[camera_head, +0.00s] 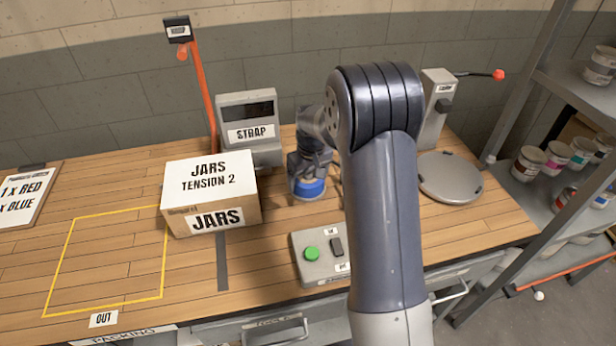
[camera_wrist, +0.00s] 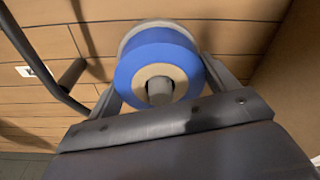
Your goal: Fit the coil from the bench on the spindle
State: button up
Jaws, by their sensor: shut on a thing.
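A blue coil (camera_head: 310,188) with a tan core stands low at the middle of the bench, right of the jars box. In the wrist view the blue coil (camera_wrist: 127,75) lies between the two fingers of my gripper (camera_wrist: 162,88), which is shut on it. A grey post, the spindle (camera_wrist: 160,91), shows inside the core's hole, so the coil is around its tip. A pale grey disc (camera_wrist: 150,27) shows behind the coil. How far down the spindle the coil sits I cannot tell. In the head view my gripper (camera_head: 310,166) is partly hidden by my arm.
A cardboard jars box (camera_head: 212,190) stands close left of the coil, with a grey strap unit (camera_head: 250,128) behind. A control box (camera_head: 320,258) with a green button is in front. A round grey plate (camera_head: 450,178) lies right. The yellow-outlined area (camera_head: 107,262) is empty.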

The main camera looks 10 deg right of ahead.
jog(key=o, duration=1)
jog(key=shift+r, duration=0.1)
jog(key=r, duration=0.3)
jog(key=s+r, duration=0.1)
jog(key=r, duration=0.3)
jog(key=r+b, duration=0.1)
jog(key=r, duration=0.2)
jog(key=shift+s+d+r, duration=0.15)
jog(key=shift+d+r, duration=0.05)
jog(key=shift+r, duration=0.1)
jog(key=f, duration=0.3)
jog(key=w+f+p, duration=0.1)
jog(key=f, duration=0.6)
jog(key=shift+w+a+p, duration=0.2)
jog(key=shift+p, duration=0.15)
jog(key=shift+s+r, duration=0.1)
jog(key=shift+r, duration=0.15)
